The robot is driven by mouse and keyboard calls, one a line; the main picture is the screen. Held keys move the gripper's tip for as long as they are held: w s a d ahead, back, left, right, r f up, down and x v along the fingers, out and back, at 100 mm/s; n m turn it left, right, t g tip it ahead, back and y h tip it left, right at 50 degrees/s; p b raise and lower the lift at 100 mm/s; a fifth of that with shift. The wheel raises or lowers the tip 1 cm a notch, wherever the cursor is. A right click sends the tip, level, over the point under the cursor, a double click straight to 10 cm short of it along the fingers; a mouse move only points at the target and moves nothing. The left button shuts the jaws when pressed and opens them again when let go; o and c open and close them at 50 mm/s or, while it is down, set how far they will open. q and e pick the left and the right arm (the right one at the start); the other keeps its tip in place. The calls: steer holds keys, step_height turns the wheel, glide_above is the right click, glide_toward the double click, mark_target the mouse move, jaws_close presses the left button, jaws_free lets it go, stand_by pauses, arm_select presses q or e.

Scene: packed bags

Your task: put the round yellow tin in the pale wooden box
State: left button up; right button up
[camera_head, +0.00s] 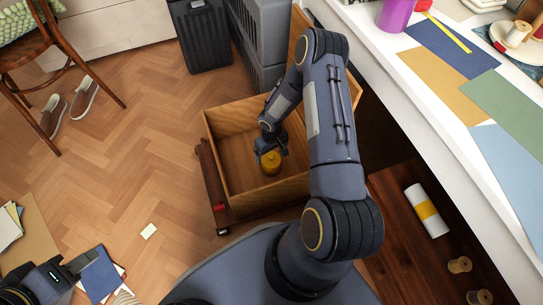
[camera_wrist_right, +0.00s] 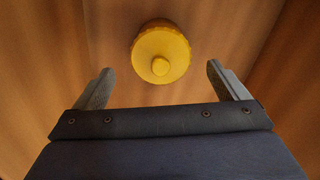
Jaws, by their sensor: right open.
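The round yellow tin (camera_head: 271,162) stands upright inside the wooden box (camera_head: 268,197), on its floor, in the head view. In the right wrist view the tin (camera_wrist_right: 160,52) shows from above with its knob, just beyond my fingertips and between their lines. My right gripper (camera_head: 268,147) reaches down into the box beside the tin. Its two fingers (camera_wrist_right: 158,82) are wide apart with nothing between them, and no contact with the tin shows. My left gripper (camera_head: 68,273) is at the lower left of the head view, away from the box; its finger gap is unclear.
The box sits on a dark low frame (camera_head: 213,190). A white counter (camera_head: 410,110) with coloured sheets runs along the right. Grey cases (camera_head: 262,35) and a dark bin (camera_head: 200,35) stand behind. A chair and shoes (camera_head: 84,97) are at left. Floor left of the box is mostly clear.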

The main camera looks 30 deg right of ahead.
step_height(320, 180, up, 4)
steer(key=shift+p, duration=0.5)
step_height(320, 180, up, 24)
steer(key=s+m+t, duration=0.1)
steer(key=s+t, duration=0.1)
steer(key=s+a+r+t+y, duration=0.1)
steer(key=s+a+r+y, duration=0.1)
steer(key=s+a+r, duration=0.3)
steer(key=s+a+r+t+y, duration=0.1)
steer(key=s+a+r+t, duration=0.1)
steer(key=s+a+r, duration=0.4)
steer(key=s+r, duration=0.4)
steer(key=s, duration=0.4)
steer(key=shift+s+a+t+y, duration=0.2)
steer(key=shift+t+y, duration=0.1)
steer(key=shift+y, duration=0.1)
